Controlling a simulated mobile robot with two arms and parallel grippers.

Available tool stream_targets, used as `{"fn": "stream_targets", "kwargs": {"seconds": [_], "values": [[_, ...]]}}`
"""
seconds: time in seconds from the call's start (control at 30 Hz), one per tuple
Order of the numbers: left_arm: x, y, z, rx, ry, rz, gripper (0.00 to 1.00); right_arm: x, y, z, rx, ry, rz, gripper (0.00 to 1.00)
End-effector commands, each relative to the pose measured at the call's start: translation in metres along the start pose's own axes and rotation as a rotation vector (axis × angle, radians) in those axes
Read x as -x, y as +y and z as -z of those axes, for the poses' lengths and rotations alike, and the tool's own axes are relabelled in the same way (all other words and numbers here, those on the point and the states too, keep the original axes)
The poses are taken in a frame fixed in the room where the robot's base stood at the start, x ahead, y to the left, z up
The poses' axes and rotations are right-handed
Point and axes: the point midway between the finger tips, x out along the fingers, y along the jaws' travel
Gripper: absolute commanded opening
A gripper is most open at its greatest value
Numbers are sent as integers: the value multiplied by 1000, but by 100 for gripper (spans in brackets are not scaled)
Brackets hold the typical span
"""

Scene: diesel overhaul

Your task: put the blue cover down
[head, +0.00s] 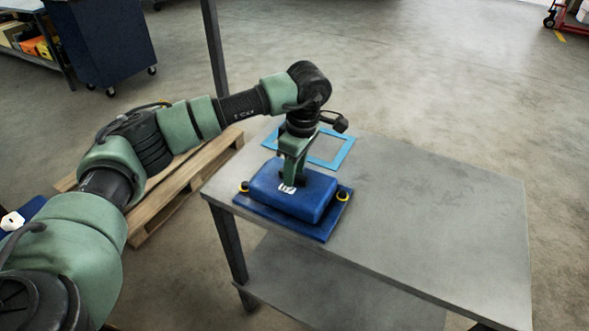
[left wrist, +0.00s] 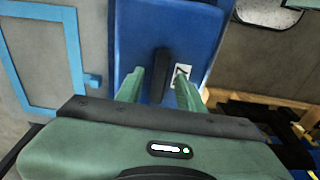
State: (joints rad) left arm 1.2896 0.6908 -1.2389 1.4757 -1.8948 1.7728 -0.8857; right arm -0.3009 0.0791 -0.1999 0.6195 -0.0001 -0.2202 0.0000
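The blue cover (head: 295,192) is a dark blue raised box on a flat flange, with a white label and yellow-ringed corner holes. It lies flat at the table's left end and looks supported by the tabletop. It also shows in the left wrist view (left wrist: 135,35), with its upright black handle (left wrist: 161,75). My left gripper (head: 291,180) points down over the cover. In the left wrist view its fingers (left wrist: 160,86) stand either side of the handle, with a visible gap on each side. My right gripper is not in view.
The grey table (head: 430,215) is clear to the right of the cover. A light blue flat frame (head: 345,150) lies just behind the cover. A wooden pallet (head: 165,205) lies on the floor left of the table. A dark blue cabinet (head: 105,45) stands farther back.

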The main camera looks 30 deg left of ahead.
Motion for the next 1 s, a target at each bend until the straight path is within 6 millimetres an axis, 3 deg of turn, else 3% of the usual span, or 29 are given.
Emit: {"fn": "stream_targets", "kwargs": {"seconds": [0.17, 0.5, 0.7, 1.0], "values": [[12, 1, 0, 0, -1, -5, 38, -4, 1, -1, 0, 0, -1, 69], [83, 1, -1, 0, -1, -6, 38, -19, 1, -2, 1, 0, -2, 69], [112, 1, 0, 0, 0, -2, 38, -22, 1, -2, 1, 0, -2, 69], [121, 0, 0, 0, 0, 0, 38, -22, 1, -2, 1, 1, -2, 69]]}}
